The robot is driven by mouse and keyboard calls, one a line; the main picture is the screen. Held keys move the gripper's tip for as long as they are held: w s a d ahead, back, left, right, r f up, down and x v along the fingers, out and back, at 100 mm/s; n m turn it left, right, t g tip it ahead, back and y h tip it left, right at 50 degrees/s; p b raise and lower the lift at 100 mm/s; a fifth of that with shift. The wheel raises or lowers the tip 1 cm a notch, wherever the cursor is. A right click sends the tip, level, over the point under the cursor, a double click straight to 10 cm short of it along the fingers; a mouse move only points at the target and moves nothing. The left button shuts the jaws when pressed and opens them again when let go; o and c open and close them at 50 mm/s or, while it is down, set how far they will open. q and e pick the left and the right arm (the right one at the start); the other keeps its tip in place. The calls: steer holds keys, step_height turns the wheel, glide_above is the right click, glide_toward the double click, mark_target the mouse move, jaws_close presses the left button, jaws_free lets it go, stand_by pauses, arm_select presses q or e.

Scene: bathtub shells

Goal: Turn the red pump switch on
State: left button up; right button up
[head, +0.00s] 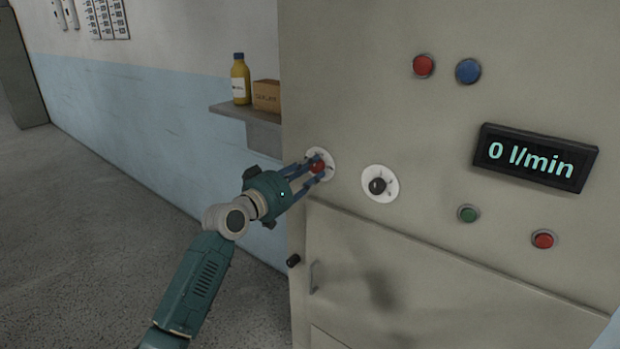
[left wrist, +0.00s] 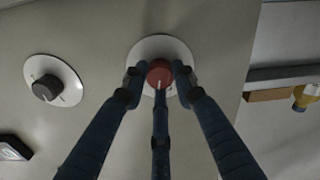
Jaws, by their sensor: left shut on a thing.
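The red pump switch (head: 318,167) is a round red knob on a white disc on the cabinet front, left of a black knob. In the left wrist view the red knob (left wrist: 160,74) sits at the middle of its white disc (left wrist: 150,47). My left gripper (head: 316,169) is at the knob, with its blue fingers closed around it. In the left wrist view the fingers (left wrist: 160,78) sit on both sides of the knob and one below. The fingers hide part of the disc and its marks. My right gripper is not in view.
The black knob (head: 377,185) sits on its own white disc to the right. The display (head: 535,158) reads 0 l/min. Red, blue and green buttons are on the panel. A shelf (head: 245,112) with a yellow bottle (head: 240,80) and a box (head: 266,95) is at left.

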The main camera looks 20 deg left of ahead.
arm_select(q)
steer(key=m+b, duration=0.2)
steer(key=m, duration=0.1)
steer(key=shift+a+f+m+b, duration=0.1)
steer(key=shift+m+b, duration=0.25)
steer(key=shift+m, duration=0.05)
steer(key=m+b, duration=0.1)
steer(key=m, duration=0.2)
steer(key=shift+m, duration=1.2)
steer(key=shift+r+m, duration=0.2)
steer(key=shift+m, duration=0.7)
steer(key=shift+m+p, duration=0.9)
steer(key=shift+m, duration=1.1)
